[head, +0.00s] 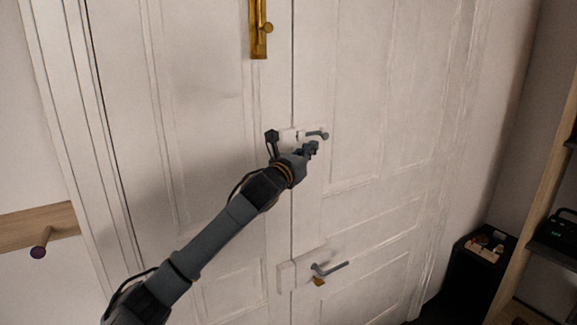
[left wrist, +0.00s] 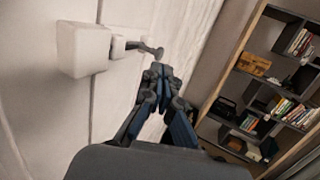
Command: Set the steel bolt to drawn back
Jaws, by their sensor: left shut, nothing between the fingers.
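The steel bolt (head: 317,134) sits at mid height on the white double door, across the seam, with a grey rod and round knob at its right end. In the left wrist view the bolt's grey knob end (left wrist: 152,48) sticks out beside pale blocks on the door. My left gripper (head: 311,148) is shut and empty, just below the knob in the head view. In the left wrist view its fingertips (left wrist: 160,70) are together close to the knob; I cannot tell whether they touch. My arm hides nearby parts of the left leaf. My right gripper is out of view.
A wooden rail with a peg (head: 40,243) is at the left. Shelves (left wrist: 275,85) with books stand at the right. A dark stand (head: 476,262) is at lower right.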

